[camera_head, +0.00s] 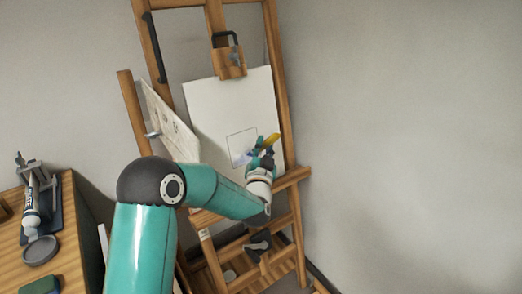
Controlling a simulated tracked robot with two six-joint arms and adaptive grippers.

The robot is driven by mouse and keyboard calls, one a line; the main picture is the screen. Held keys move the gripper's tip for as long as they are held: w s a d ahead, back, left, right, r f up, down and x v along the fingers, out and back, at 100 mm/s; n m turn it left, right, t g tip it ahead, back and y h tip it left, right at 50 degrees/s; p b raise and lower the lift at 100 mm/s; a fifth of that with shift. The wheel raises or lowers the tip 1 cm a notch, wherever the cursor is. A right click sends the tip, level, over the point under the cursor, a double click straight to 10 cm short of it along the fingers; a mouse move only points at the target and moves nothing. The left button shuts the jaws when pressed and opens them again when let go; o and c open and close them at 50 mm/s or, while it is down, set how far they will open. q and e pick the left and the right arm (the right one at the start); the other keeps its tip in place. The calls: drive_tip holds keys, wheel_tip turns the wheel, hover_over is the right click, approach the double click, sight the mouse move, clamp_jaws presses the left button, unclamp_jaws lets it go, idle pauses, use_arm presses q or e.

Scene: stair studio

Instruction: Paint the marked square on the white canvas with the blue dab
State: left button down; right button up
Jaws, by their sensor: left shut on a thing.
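The white canvas (212,112) stands on a wooden easel, with a thin square outline (230,146) in its lower middle. My left gripper (262,154) is in front of the canvas, by the right side of the square. It is shut on a slim tool with a yellow part, seemingly a brush (272,139). A small pale blue-violet patch (242,158) shows at the square's lower right, beside the gripper; I cannot tell whether it is paint on the canvas or the tool's tip. Whether the tip touches the canvas is unclear. My right gripper is out of view.
The wooden easel (278,70) leans by a grey wall, with a second panel (168,120) at its left. The right side is free.

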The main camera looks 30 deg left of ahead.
use_arm(q)
drive_tip(key=shift+w+d+r+b, duration=0.2)
drive_tip(key=shift+w+r+b, duration=0.55)
drive_tip(key=shift+w+b, duration=0.2)
drive_tip(key=shift+s+a+f+b, duration=0.15)
drive_tip(key=shift+s+a+b, duration=0.1)
drive_tip(key=shift+s+b, duration=0.2)
drive_tip(key=shift+s+a+r+b, duration=0.7)
drive_tip(key=shift+s+a+b, duration=1.1)
drive_tip(key=shift+s, duration=1.75)
drive_tip(key=shift+w+d+f, duration=0.1)
drive_tip(key=shift+w+d, duration=0.4)
drive_tip(key=shift+w, duration=0.6)
drive_tip(key=shift+w+d+r, duration=0.1)
drive_tip(key=shift+w+d, duration=0.45)
drive_tip(key=shift+w, duration=0.5)
drive_tip(key=shift+w+d+f, duration=0.1)
drive_tip(key=shift+w+d, duration=0.4)
drive_tip(key=shift+w, duration=0.6)
drive_tip(key=shift+w+d+r+p, duration=0.1)
drive_tip(key=shift+w+r+p, duration=0.2)
drive_tip(key=shift+w+r, duration=0.55)
